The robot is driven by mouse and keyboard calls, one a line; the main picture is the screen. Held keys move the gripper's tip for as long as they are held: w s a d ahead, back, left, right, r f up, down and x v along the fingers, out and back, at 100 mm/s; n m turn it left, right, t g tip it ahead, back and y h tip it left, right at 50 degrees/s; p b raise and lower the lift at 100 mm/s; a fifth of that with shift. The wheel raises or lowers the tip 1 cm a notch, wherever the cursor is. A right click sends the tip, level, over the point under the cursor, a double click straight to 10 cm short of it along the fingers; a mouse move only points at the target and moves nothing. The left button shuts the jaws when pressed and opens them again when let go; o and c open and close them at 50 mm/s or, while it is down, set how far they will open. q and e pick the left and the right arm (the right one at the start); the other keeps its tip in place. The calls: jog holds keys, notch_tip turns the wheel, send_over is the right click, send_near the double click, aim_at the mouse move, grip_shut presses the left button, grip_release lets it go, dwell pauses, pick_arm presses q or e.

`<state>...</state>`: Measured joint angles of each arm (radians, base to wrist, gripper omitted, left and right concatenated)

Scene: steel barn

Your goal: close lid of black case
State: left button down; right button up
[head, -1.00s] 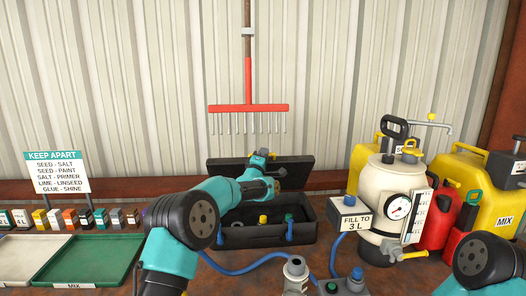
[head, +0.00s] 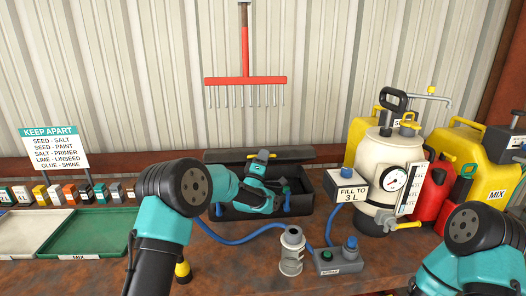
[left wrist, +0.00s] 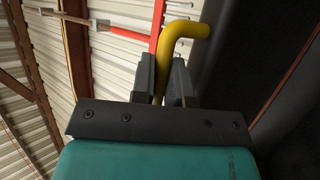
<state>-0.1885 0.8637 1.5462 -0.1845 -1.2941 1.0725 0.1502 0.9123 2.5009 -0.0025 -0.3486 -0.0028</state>
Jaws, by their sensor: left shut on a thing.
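The black case (head: 255,211) stands open at the back of the bench, below the wall. Its lid (head: 225,155) shows as a thin dark strip above the case, seen nearly edge-on. My left gripper (head: 262,157) is over the case at the lid. In the left wrist view, its fingers (left wrist: 163,75) are closed on a yellow bent handle (left wrist: 185,30), beside a large dark surface. The handle also shows at the lid in the head view (head: 275,155). My left arm hides part of the case. Only links of my right arm show; its gripper is out of view.
A white sprayer tank (head: 370,165) with a gauge, yellow cans (head: 480,185) and a red can (head: 434,190) crowd the right. Trays (head: 85,232) lie left. A blue hose (head: 250,236), grey fitting (head: 291,250) and grey box (head: 338,262) lie in front of the case.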

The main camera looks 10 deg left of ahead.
pick_arm(q)
jog(key=shift+f, duration=0.2)
jog(key=c, duration=1.4)
grip_release()
jog(key=shift+s, duration=0.1)
jog(key=v, duration=1.7)
jog(key=shift+s+f, duration=0.15)
